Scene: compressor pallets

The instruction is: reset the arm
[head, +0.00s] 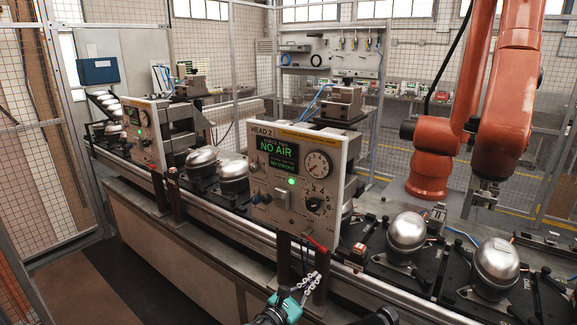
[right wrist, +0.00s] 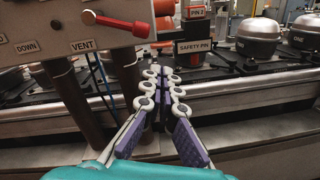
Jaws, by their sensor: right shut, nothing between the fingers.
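My right gripper (head: 311,281) shows at the bottom middle of the head view, below the HEAD 2 panel (head: 293,180) and in front of the conveyor edge. In the right wrist view its fingers (right wrist: 161,75) are close together, with nothing between them. The red lever (right wrist: 118,24) marked VENT, on the panel's lower edge, is above and left of the fingertips, apart from them. A block labelled SAFETY PIN (right wrist: 194,46) is just beyond and right of the fingertips. My left gripper is not in view.
Silver compressors (head: 406,232) sit on black pallets along the conveyor (head: 240,230). A second panel (head: 143,132) stands farther left. An orange robot arm (head: 503,120) stands behind the line at right. Dark posts (right wrist: 122,85) under the panel are left of my fingers. The floor at lower left is clear.

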